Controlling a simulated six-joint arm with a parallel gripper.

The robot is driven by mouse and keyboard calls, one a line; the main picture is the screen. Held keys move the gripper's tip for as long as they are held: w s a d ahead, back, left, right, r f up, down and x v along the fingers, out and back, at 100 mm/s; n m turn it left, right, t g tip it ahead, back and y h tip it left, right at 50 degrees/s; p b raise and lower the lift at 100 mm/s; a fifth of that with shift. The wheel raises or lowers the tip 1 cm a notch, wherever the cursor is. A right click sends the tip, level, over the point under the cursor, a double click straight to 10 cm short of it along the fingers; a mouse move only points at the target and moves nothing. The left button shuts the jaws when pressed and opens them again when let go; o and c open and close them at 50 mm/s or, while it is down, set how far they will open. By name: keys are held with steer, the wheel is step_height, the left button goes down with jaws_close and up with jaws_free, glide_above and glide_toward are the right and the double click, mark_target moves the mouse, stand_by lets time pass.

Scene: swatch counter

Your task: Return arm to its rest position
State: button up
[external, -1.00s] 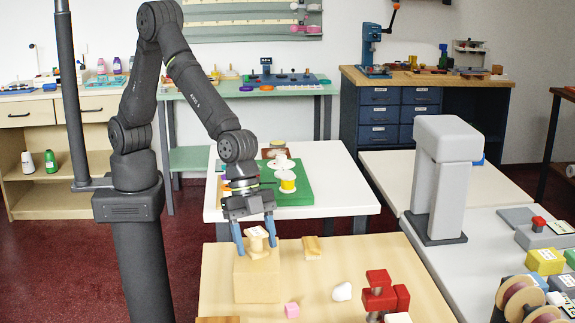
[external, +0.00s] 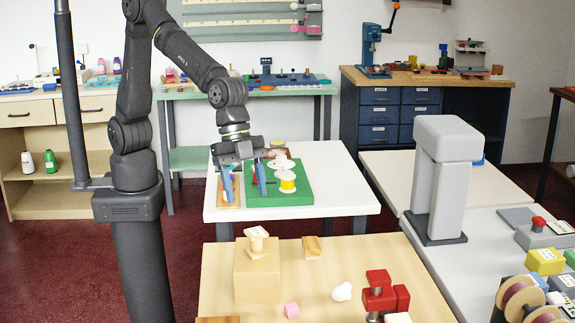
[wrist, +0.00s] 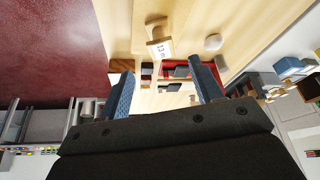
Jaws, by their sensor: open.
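My gripper (external: 243,186) is open and empty, with its two blue fingers apart and pointing down. In the external view it hangs in the air, above and behind the wooden block, in front of the green board. A wooden spool (external: 257,240) with a white label stands on top of a large wooden block (external: 257,275) at the left of the front table. In the wrist view the spool (wrist: 158,37) shows beyond the spread fingers, with nothing between them. My gripper touches neither the spool nor the block.
A green board (external: 300,196) with a yellow spool (external: 287,182) lies on the white table behind. The light wood table (external: 335,262) holds a red clamp-like piece (external: 380,290), a white lump (external: 342,292) and a pink cube (external: 292,310). A grey post (external: 440,185) stands at right.

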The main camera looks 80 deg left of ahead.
mark_target(255, 231)
steer(key=shift+a+r, duration=0.1)
steer(key=shift+r, duration=0.15)
steer(key=x, duration=1.2)
steer(key=shift+r, duration=1.4)
steer(key=shift+f, duration=0.1)
